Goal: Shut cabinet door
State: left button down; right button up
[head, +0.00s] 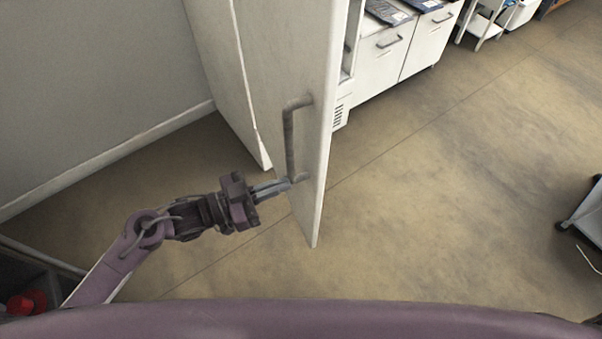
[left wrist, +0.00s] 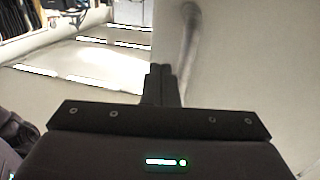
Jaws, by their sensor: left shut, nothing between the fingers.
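The white cabinet door (head: 282,60) stands open in the head view, its free edge toward me. Its grey bar handle (head: 289,135) is upright on the door's left face. My left gripper (head: 287,185) is shut and empty, its fingertips at the handle's lower end; I cannot tell whether they touch it. In the left wrist view the shut fingers (left wrist: 160,85) point at the door (left wrist: 240,60), with the handle (left wrist: 188,40) just beyond and to the right. My right gripper is not in view.
White lower cabinets (head: 385,60) with handles stand behind the door. A white cart (head: 485,22) is at the back. A dark-wheeled cart (head: 585,215) is at the right edge. The floor (head: 440,190) right of the door is clear.

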aim_at(315, 172)
pick_arm(q)
jog(key=shift+p+x, duration=0.55)
jog(key=shift+x, duration=2.15)
